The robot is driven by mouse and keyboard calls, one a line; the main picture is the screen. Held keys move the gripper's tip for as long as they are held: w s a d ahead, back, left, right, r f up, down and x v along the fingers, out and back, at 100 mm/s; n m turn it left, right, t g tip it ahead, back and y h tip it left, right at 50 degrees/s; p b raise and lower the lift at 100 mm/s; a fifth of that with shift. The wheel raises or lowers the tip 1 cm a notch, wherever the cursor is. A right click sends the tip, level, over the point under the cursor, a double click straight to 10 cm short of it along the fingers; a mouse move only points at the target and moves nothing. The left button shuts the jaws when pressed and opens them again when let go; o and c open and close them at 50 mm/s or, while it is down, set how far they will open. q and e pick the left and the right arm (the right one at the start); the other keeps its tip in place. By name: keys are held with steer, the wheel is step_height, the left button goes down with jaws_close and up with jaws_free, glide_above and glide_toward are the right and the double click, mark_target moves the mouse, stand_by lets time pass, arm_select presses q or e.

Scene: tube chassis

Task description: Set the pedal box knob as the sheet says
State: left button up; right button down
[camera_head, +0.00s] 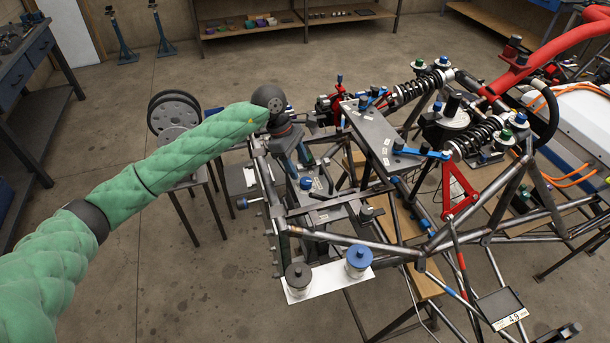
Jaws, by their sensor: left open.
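My left arm, in a green quilted sleeve, reaches in from the left. My left gripper (305,157) is open and points down over the front of the tube chassis (345,238), partly hidden by its own wrist. Just below it is a small blue knob (306,183) in the pedal area; I see no contact. Another blue knob (243,203) sticks out at the left side, and a grey knob (366,212) sits to the right. I cannot tell which is the pedal box knob. A dark panel marked 49 (502,308) lies at lower right; no instruction text is readable.
Two capped reservoirs, one grey (298,277) and one blue (359,260), stand on a white plate at the chassis front. A small table with wheels (174,115) stands left. Dampers (415,87) and a red tube (540,50) lie right.

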mark_target(306, 180)
arm_select(q)
steer(key=p+x, duration=0.2)
steer(key=x, duration=0.2)
steer(key=shift+d+p, duration=0.15)
steer(key=shift+p, duration=0.15)
steer(key=shift+x, duration=0.9)
arm_select(e)
steer(key=s, duration=0.1)
steer(key=s+r, duration=0.2)
steer(key=s, duration=0.1)
steer(key=shift+d+r, duration=0.15)
steer(key=shift+d, duration=0.2)
steer(key=shift+w, duration=0.1)
arm_select(q)
steer(key=c, duration=1)
arm_select(e)
steer(key=shift+a, duration=0.1)
